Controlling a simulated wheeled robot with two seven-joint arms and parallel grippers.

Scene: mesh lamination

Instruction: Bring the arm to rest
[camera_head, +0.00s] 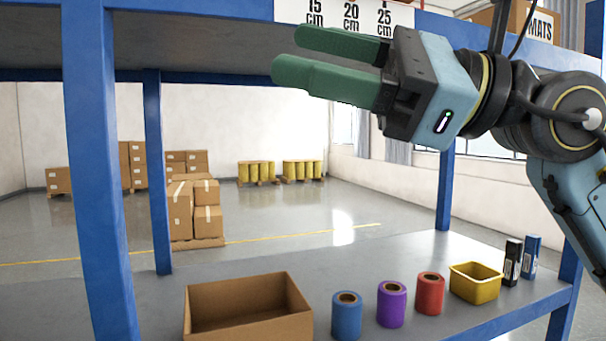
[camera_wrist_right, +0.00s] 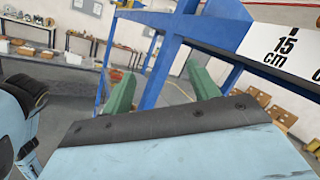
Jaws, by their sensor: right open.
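My right gripper (camera_head: 282,55) is raised at the upper right of the head view, above the shelf (camera_head: 250,255). Its two green fingers point left and are apart, with nothing between them. In the right wrist view the same gripper (camera_wrist_right: 160,85) shows its green fingers spread wide with empty air between them. My right arm (camera_head: 560,120) comes in from the right edge. My left gripper does not show in the head view.
On the shelf stand an open cardboard box (camera_head: 250,326), a blue roll (camera_head: 347,318), a purple roll (camera_head: 391,306), a red roll (camera_head: 430,295), a yellow bin (camera_head: 475,285), a black box (camera_head: 512,263) and a blue box (camera_head: 531,258). Blue posts (camera_head: 95,170) frame the shelf.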

